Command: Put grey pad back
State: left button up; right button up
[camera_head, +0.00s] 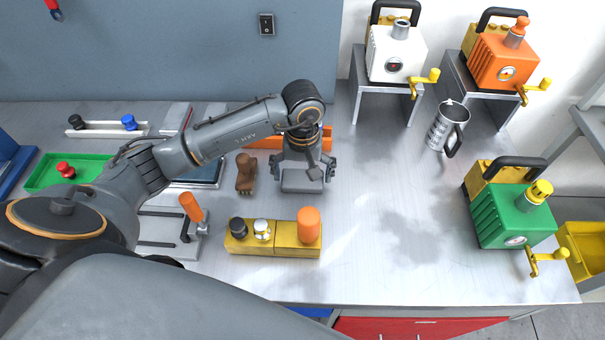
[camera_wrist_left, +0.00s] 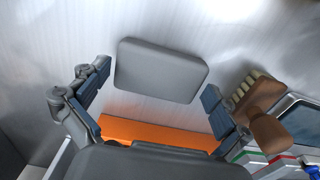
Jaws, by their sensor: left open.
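The grey pad (camera_head: 302,182) is a small rounded rectangle on the metal table, just below my left gripper (camera_head: 303,169). In the left wrist view the pad (camera_wrist_left: 162,70) lies flat, ahead of and between the two spread fingers. The left gripper (camera_wrist_left: 157,82) is open, with nothing held; the pad looks free of both fingers. An orange tray (camera_head: 262,141) lies behind the gripper and is partly hidden by my arm; it also shows in the left wrist view (camera_wrist_left: 160,134). My right gripper is not in view.
A yellow block with knobs (camera_head: 285,250) lies in front. A metal mug (camera_head: 446,125) and a green machine (camera_head: 508,215) stand to the right. The table between is clear.

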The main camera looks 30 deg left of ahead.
aim_at(303, 178)
pick_arm(q)
notch_tip(303, 178, up, 12)
jog(key=b, duration=0.2)
jog(key=shift+r, duration=0.15)
dwell(0.5)
